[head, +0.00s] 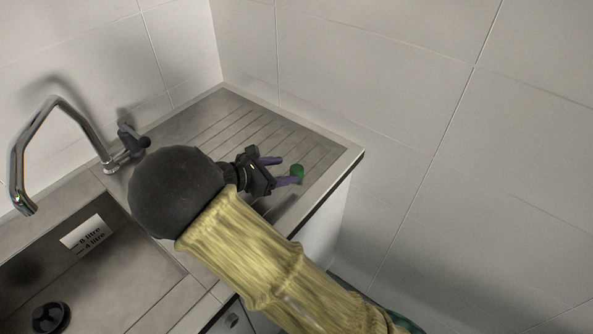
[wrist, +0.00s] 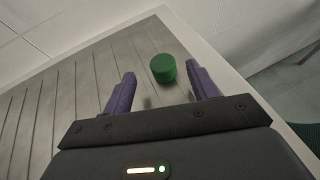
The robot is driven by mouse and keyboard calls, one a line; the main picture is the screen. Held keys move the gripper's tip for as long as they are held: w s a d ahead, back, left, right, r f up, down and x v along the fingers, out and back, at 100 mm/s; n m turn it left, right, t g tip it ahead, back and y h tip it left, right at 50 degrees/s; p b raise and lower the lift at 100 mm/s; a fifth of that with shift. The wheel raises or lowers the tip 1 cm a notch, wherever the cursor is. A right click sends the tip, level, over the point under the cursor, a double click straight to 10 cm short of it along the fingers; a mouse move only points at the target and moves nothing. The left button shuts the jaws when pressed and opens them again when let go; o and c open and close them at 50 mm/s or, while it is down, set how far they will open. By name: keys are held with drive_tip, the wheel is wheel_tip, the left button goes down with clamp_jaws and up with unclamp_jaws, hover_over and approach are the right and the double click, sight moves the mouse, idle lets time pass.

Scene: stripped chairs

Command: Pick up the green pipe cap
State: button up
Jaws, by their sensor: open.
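The green pipe cap (head: 298,172) is a small round cylinder on the grooved metal drainboard, near its right edge. In the wrist view the green pipe cap (wrist: 163,68) stands upright ahead of my gripper, between the lines of the two fingers and nearer the right one. My gripper (head: 284,170) is open, with two purple fingers, and nothing is held. In the wrist view my gripper (wrist: 160,88) has its fingertips spread wide at the near side of the cap. I cannot tell whether a finger touches it.
The drainboard (head: 225,112) is otherwise clear. Tiled walls stand behind it and to the right. A chrome faucet (head: 65,105) and a sink (head: 110,262) with a white label (head: 87,234) lie to the left. The counter's right edge (head: 352,165) drops off close to the cap.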

sight(297, 168)
drive_tip(key=x, duration=0.5)
drive_tip(key=shift+s+d+f, duration=0.1)
idle(0.3)
drive_tip(key=c, duration=1)
drive_tip(key=shift+c, duration=0.2)
wheel_tip(297, 168, up, 10)
drive_tip(key=shift+r, duration=0.1)
